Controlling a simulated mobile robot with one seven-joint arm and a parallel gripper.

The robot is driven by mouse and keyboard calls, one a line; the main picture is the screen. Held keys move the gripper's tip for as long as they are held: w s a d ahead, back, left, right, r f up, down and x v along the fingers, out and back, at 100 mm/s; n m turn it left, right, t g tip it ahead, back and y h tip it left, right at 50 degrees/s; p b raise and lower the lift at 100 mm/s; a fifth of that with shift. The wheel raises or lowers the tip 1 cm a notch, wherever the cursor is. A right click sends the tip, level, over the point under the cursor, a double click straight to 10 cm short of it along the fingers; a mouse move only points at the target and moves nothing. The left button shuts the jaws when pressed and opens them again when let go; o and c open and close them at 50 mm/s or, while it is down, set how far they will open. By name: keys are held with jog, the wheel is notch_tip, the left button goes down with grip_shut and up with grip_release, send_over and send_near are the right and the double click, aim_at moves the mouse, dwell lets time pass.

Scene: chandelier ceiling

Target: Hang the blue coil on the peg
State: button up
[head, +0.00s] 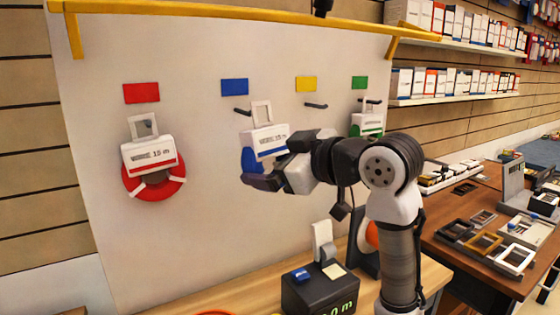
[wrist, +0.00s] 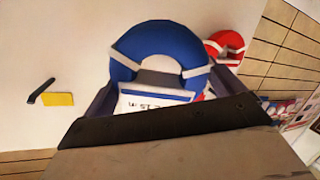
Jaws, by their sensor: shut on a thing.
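The blue coil (head: 250,160) has a white label card (head: 265,141) with a hanger loop (head: 262,111) on top. My gripper (head: 266,181) is shut on it and holds it upright in front of the board. The coil's blue ring (wrist: 155,45) and part of its card also show in the wrist view, between the fingers. A dark peg (head: 242,112) sits under the blue plate (head: 235,87). The loop is at about the peg's height, just right of it in the head view. I cannot tell whether they touch.
A red coil (head: 155,178) hangs under the red plate at left. A green-labelled coil (head: 367,122) hangs under the green plate, partly behind my arm. The peg under the yellow plate (head: 316,106) is bare. A dark box (head: 318,290) stands on the counter below. A yellow rail (head: 240,18) crosses above.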

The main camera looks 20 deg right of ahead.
jog(key=w+a+f, duration=0.1)
jog(key=w, duration=0.6)
jog(key=shift+w+a+f, duration=0.15)
jog(key=shift+w+a, duration=0.1)
jog(key=shift+w, duration=0.15)
dwell(0.5)
dwell(0.5)
jog(key=o, duration=0.8)
jog(key=shift+o, duration=0.2)
